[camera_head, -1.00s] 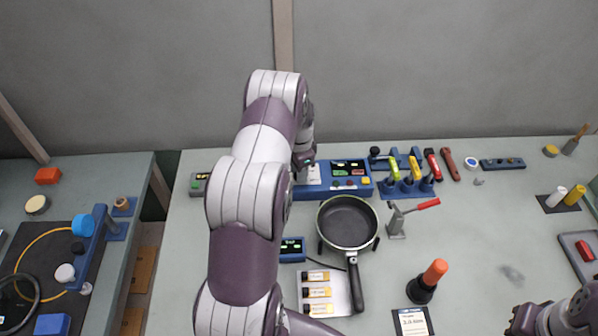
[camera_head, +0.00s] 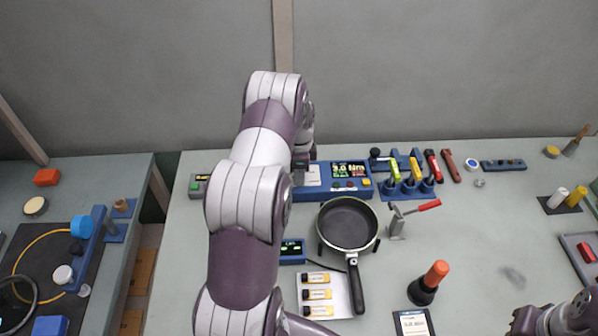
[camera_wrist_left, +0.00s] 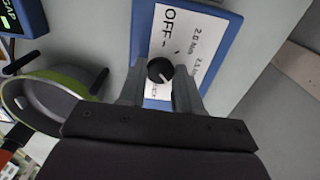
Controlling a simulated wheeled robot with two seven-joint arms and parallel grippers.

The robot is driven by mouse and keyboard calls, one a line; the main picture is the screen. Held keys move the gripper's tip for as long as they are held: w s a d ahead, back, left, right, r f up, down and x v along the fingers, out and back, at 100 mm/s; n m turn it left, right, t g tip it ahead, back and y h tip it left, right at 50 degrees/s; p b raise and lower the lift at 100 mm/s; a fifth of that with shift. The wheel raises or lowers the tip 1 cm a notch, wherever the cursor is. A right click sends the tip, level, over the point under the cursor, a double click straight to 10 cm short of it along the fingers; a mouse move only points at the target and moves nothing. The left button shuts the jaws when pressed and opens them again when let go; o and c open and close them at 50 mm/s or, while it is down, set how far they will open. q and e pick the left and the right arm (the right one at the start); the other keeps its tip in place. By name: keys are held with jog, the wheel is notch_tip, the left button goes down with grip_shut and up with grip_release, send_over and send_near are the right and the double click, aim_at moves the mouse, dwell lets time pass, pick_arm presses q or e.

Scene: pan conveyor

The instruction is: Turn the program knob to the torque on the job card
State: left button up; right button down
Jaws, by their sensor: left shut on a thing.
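The black program knob (camera_wrist_left: 160,70) sits on a white dial plate (camera_wrist_left: 172,28) with OFF and torque marks. My left gripper (camera_wrist_left: 159,88) is shut on the knob, one finger on each side. In the head view my left gripper (camera_head: 301,172) is at the left part of the blue controller (camera_head: 328,188), and hides the knob there.
A frying pan (camera_head: 347,223) stands just in front of the controller. A red-handled clamp (camera_head: 398,222), an orange-topped tool (camera_head: 428,284) and a tray of yellow-labelled tubes (camera_head: 340,293) are nearby. Several coloured-handled tools (camera_head: 408,172) stand right of the controller.

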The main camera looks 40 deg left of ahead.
pick_arm(q)
jog(key=shift+w+r, duration=0.1)
jog(key=shift+r, duration=0.05)
jog(key=o, duration=0.9)
jog(key=shift+o, duration=0.7)
jog(key=shift+r, duration=0.35)
notch_tip(320, 180, up, 12)
